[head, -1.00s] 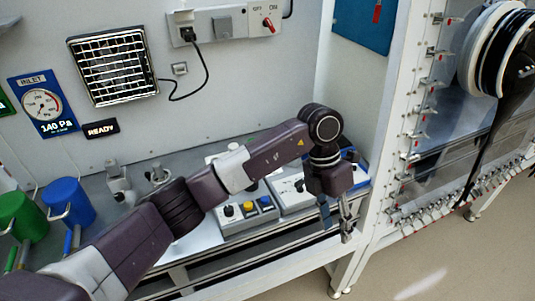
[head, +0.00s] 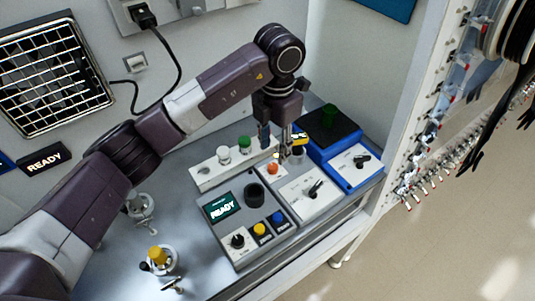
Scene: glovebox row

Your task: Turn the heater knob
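A blue unit with a black top block (head: 326,130) stands at the right end of the bench, and a green-capped vial stands in the block. Its white front panel carries a black knob (head: 361,159). Left of it, a grey unit has a white panel with another black lever-like knob (head: 315,188). No label that I can read says which is the heater knob. My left gripper (head: 285,156) points down over the back of the grey unit, left of the blue one, apart from both knobs. Its fingers are small and seen edge-on. My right gripper is out of view.
A grey console (head: 253,197) with a READY screen, knob and buttons stands left of the grey unit. A white rack (head: 237,164) with capped vials is behind it. An orange-capped vial (head: 273,168) is close to my fingertips. A yellow-topped fitting (head: 158,256) stands front left.

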